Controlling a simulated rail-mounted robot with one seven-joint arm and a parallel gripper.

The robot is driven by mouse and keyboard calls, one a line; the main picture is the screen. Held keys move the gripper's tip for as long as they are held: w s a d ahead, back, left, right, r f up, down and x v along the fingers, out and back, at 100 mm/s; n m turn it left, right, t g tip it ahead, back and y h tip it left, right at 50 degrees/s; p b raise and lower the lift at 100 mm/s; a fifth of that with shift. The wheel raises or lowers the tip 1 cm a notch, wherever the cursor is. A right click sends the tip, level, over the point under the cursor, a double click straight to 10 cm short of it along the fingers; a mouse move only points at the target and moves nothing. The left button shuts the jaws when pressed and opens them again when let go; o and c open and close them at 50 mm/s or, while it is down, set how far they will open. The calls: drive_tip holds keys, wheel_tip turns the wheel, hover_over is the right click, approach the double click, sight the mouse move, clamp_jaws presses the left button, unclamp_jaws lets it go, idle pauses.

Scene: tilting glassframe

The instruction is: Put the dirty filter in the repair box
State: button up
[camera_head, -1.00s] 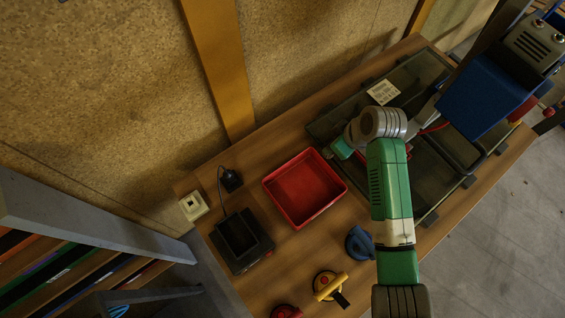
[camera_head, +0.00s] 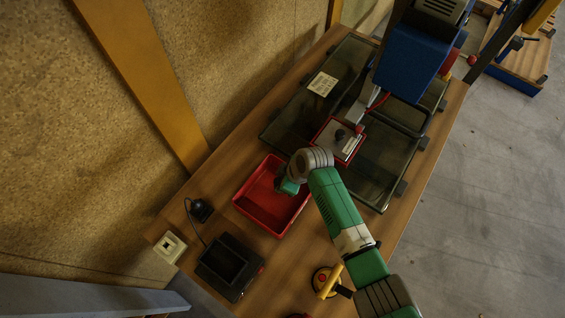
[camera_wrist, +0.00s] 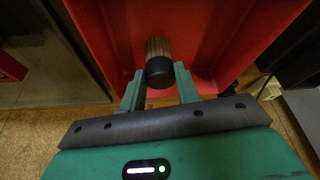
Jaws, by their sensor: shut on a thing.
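The filter (camera_wrist: 158,62) is a small cylinder with a brown ribbed body and a black cap, seen in the wrist view. My gripper (camera_wrist: 160,88) is shut on it, with the black cap nearest the fingers. The red box (camera_wrist: 210,35) lies behind the filter in the wrist view; whether the filter touches it I cannot tell. In the head view the red open box (camera_head: 268,215) is on the wooden table, and my gripper (camera_head: 286,186) is over its right side. The filter is hidden by my gripper there.
A dark glass-panelled frame (camera_head: 300,105) lies at the back right, with a red-rimmed grey unit (camera_head: 346,151) in it. A black tray device (camera_head: 222,262) with a cable stands left of the box. A yellow-handled tool (camera_head: 328,282) lies at the front.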

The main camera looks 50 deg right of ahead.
drive_tip(key=shift+f, duration=0.95)
drive_tip(key=shift+f, duration=0.25)
drive_tip(key=o, duration=1)
drive_tip(key=shift+c, duration=0.2)
drive_tip(key=shift+r, duration=0.1)
drive_tip(key=p+v, duration=0.2)
drive_tip(key=v, duration=1)
drive_tip(key=shift+r, duration=0.25)
